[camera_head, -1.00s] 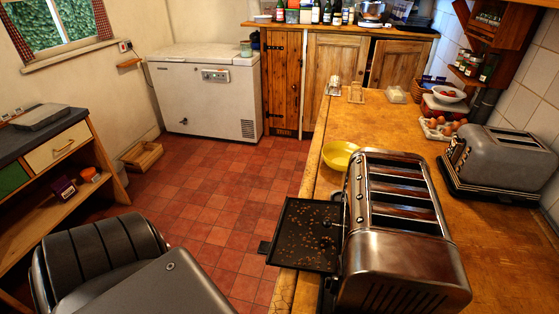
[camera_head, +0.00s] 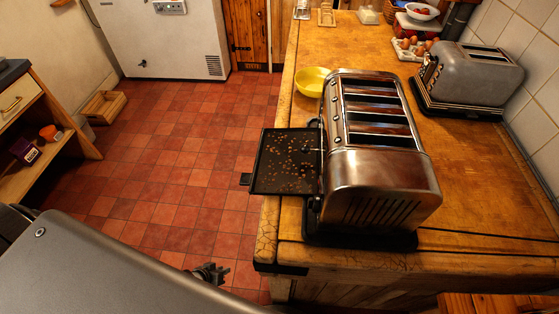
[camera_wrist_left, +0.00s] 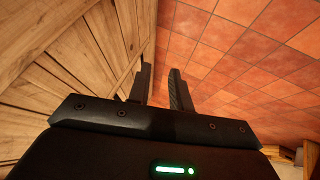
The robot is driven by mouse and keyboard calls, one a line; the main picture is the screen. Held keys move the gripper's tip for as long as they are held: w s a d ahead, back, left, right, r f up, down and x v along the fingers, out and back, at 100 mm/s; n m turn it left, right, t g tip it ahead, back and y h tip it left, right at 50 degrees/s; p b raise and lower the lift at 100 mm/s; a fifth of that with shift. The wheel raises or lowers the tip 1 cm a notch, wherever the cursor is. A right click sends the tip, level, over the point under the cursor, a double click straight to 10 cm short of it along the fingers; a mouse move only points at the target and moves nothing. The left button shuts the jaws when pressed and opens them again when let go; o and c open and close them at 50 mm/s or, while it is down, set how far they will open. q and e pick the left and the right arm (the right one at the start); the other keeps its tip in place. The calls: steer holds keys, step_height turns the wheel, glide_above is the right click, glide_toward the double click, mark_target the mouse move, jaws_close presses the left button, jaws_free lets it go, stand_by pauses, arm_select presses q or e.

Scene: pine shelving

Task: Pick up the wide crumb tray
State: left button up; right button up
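The wide crumb tray (camera_head: 287,160) is a flat dark tray scattered with brown crumbs. It sticks out from the left side of the big shiny toaster (camera_head: 375,190), past the counter edge and over the floor, with a small tab on its outer edge. My left gripper (camera_head: 210,272) is low in the head view, below and left of the tray and apart from it. In the left wrist view its two fingers (camera_wrist_left: 160,78) stand apart with nothing between them, so it is open. The tray does not show there. My right gripper is not in view.
The wooden counter (camera_head: 470,190) has a yellow bowl (camera_head: 312,82) behind the tray and a grey toaster (camera_head: 472,75) at the right. Wooden panelling (camera_wrist_left: 60,70) is close to my left gripper. The red tiled floor (camera_head: 175,165) is open left of the counter.

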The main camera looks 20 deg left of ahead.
arm_select(q)
steer(key=w+a+r+n+t+h, duration=0.3)
steer(key=w+r+t+h, duration=0.1)
steer(key=w+r, duration=1)
steer(key=n+h+b, duration=0.1)
steer(key=n+h, duration=0.1)
steer(key=h, duration=0.8)
glide_toward(256, 160)
steer(key=w+d, duration=0.3)
steer(key=shift+w+d+f+p, duration=0.2)
steer(key=shift+d+p, duration=0.1)
steer(key=shift+p, duration=0.1)
steer(key=shift+w+d+r, duration=0.1)
steer(key=shift+d+r, duration=0.1)
steer(key=shift+d, duration=0.1)
steer(key=p+x, duration=0.1)
steer(key=x, duration=0.3)
steer(key=shift+w+d+p, duration=0.15)
steer(key=shift+d+p, duration=0.15)
steer(key=shift+p, duration=0.1)
steer(key=shift+c, duration=0.4)
jaws_close()
